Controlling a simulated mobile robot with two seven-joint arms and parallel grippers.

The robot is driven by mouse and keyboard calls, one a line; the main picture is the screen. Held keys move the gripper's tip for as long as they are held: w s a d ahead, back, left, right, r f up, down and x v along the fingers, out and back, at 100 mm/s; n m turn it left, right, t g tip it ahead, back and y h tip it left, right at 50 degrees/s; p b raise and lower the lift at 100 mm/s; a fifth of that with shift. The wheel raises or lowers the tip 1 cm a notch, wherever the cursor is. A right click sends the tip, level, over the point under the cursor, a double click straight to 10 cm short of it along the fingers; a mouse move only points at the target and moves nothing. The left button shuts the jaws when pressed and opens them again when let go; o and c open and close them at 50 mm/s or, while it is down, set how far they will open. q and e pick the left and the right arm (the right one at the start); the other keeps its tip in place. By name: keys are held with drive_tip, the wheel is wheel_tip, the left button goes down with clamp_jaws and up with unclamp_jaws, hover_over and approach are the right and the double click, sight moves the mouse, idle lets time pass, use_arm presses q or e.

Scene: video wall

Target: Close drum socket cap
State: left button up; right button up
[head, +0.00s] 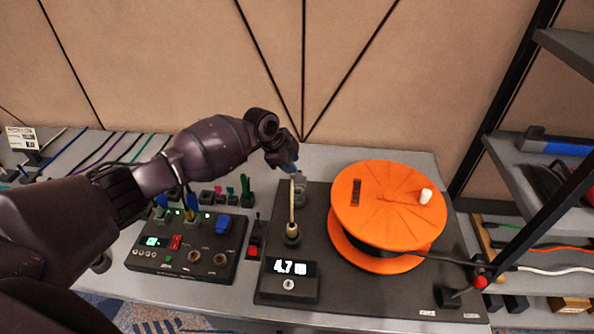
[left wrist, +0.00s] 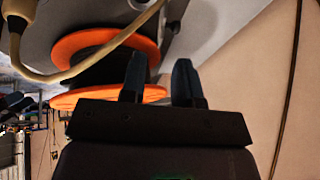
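The orange cable drum (head: 385,205) sits on a dark base plate (head: 350,290); its orange rims also show in the left wrist view (left wrist: 95,42). A small grey socket piece (head: 300,192) stands at the back of the plate, left of the drum. It is partly hidden by a tan cable, and I cannot make out its cap clearly. My left gripper (head: 289,165) is just above and behind this piece. In the left wrist view its two dark fingers (left wrist: 160,80) are apart with nothing between them. My right gripper is not in view.
The tan cable (head: 292,205) rises from a plug in front of the socket; it also crosses the left wrist view (left wrist: 85,65). A display box (head: 288,285) reads 4.7. A control panel (head: 185,250) stands left. Black shelves (head: 560,175) stand right. A wall (head: 350,80) is behind.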

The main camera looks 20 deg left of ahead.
sight(299, 175)
use_arm(q)
drive_tip(key=shift+x, duration=2.2)
drive_tip(key=shift+c, duration=0.3)
clamp_jaws()
